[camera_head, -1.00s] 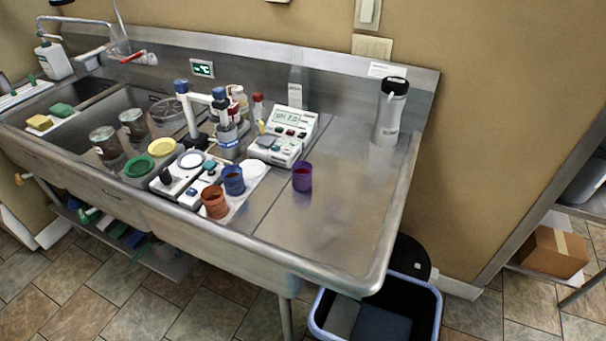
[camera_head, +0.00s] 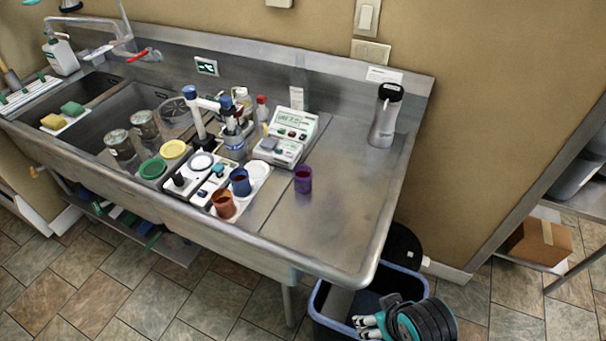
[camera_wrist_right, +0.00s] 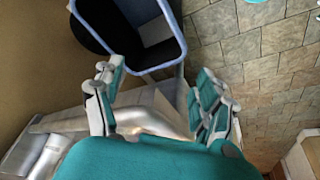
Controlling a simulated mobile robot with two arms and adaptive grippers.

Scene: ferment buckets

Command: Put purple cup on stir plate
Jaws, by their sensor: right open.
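The purple cup (camera_head: 303,180) stands upright on the steel counter, right of the white devices, with dark contents at its mouth. A white device with a round pale plate (camera_head: 201,161) and a black knob, likely the stir plate, sits on the counter to the left; nothing stands on the round plate. My right gripper (camera_head: 369,326) is at the bottom right, in front of the counter, over the blue bin and far from the cup. In the right wrist view my right gripper (camera_wrist_right: 158,103) has its fingers apart with nothing between them. My left gripper is not in view.
A blue cup (camera_head: 240,182) and an orange cup (camera_head: 223,204) stand between the plate and purple cup. A pH meter (camera_head: 284,143) is behind the purple cup. A pitcher (camera_head: 385,117) stands at the back right. The counter's right part is clear. A blue bin (camera_head: 320,300) stands below.

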